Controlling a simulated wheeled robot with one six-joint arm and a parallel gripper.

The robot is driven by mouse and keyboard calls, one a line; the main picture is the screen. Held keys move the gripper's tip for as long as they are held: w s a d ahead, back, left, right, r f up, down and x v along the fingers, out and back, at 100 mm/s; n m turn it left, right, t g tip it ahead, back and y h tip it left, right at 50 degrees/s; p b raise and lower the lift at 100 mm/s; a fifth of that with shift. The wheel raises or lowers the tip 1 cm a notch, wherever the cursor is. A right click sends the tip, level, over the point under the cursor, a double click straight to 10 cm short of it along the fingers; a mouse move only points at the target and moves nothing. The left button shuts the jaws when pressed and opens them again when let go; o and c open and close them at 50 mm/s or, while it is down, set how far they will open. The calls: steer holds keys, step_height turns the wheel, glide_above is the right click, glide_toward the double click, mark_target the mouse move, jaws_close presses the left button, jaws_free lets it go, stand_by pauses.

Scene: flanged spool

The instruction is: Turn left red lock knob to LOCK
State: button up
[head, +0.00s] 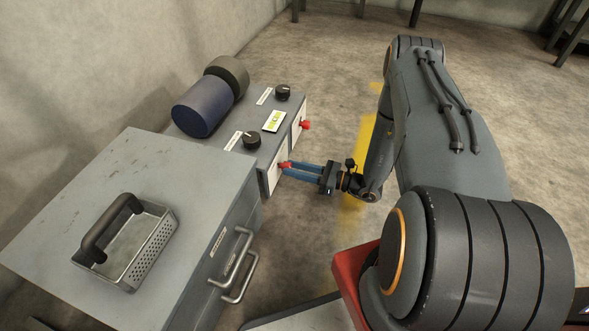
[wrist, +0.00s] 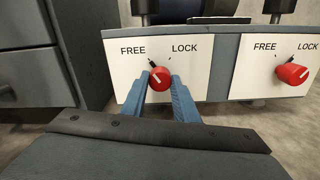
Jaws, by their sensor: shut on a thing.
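The left red lock knob (wrist: 160,78) sits on a white panel (wrist: 215,75) marked FREE at left and LOCK at right. In the head view the fingers (head: 300,170) reach the left knob (head: 285,167) from the right. The right red knob (wrist: 293,74) stands free on its own FREE and LOCK panel; it also shows in the head view (head: 305,125).
A grey cabinet (head: 160,180) with a perforated metal basket (head: 140,250) on top stands left of the panel, its handles (head: 238,265) sticking out. Two black dials (head: 252,141) and a dark blue roller (head: 203,106) are on the machine top. Floor right of the panels is clear.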

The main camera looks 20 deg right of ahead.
steer(key=shift+w+d+m, duration=0.1)
steer(key=shift+m, duration=6.8)
steer(key=o, duration=1.1)
steer(key=shift+c, duration=0.2)
